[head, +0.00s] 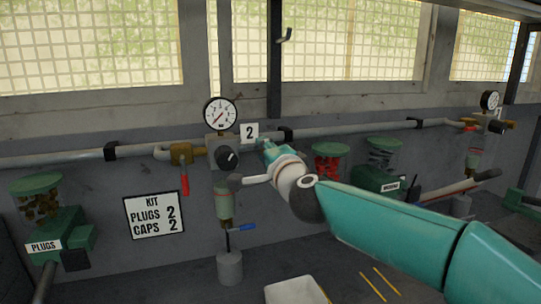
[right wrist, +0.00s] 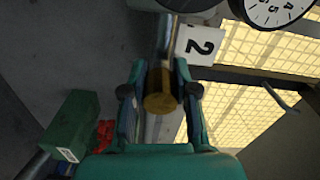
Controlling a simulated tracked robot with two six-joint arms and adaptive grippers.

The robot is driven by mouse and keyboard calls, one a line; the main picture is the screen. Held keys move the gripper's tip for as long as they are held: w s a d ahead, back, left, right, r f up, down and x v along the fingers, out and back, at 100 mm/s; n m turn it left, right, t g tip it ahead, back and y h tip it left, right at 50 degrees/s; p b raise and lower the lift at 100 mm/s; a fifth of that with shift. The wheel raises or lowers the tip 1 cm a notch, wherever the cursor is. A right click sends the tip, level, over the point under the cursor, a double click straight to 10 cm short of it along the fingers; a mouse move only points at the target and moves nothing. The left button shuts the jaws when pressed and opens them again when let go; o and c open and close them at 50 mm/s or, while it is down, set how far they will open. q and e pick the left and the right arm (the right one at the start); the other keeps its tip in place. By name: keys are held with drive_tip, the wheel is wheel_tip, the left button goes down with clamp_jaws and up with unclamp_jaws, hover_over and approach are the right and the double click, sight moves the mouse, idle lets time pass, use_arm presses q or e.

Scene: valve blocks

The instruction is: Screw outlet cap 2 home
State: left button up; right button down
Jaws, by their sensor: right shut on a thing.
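A brass cap (right wrist: 160,103) sits between the two fingers of my right gripper (right wrist: 160,74) in the right wrist view, round end towards the camera. The gripper is shut on it. A silvery outlet pipe (right wrist: 167,38) lies in line beyond the cap; I cannot tell how far the cap is on its thread. In the head view my right gripper (head: 267,150) is at the right side of the grey valve block (head: 214,150), just below the number 2 plate (head: 250,133). The cap is hidden there. The plate also shows in the right wrist view (right wrist: 200,45). My left gripper is not in view.
A gauge (head: 221,114) tops the block, with a red lever (head: 185,184) left and a blue lever (head: 243,227) below. A plugs dispenser (head: 50,225) stands far left. Other dispensers (head: 383,158) are behind my right arm. A white tray (head: 295,291) is in front.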

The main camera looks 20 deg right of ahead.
drive_tip(key=shift+d+m, duration=0.25)
drive_tip(key=shift+m, duration=1.15)
drive_tip(key=c, duration=0.9)
unclamp_jaws()
drive_tip(key=shift+d+f, duration=0.1)
drive_tip(key=shift+o, duration=0.2)
drive_tip(key=shift+a, duration=0.2)
drive_tip(key=s, duration=1.2)
drive_tip(key=shift+d, duration=0.2)
drive_tip(key=shift+f, duration=0.1)
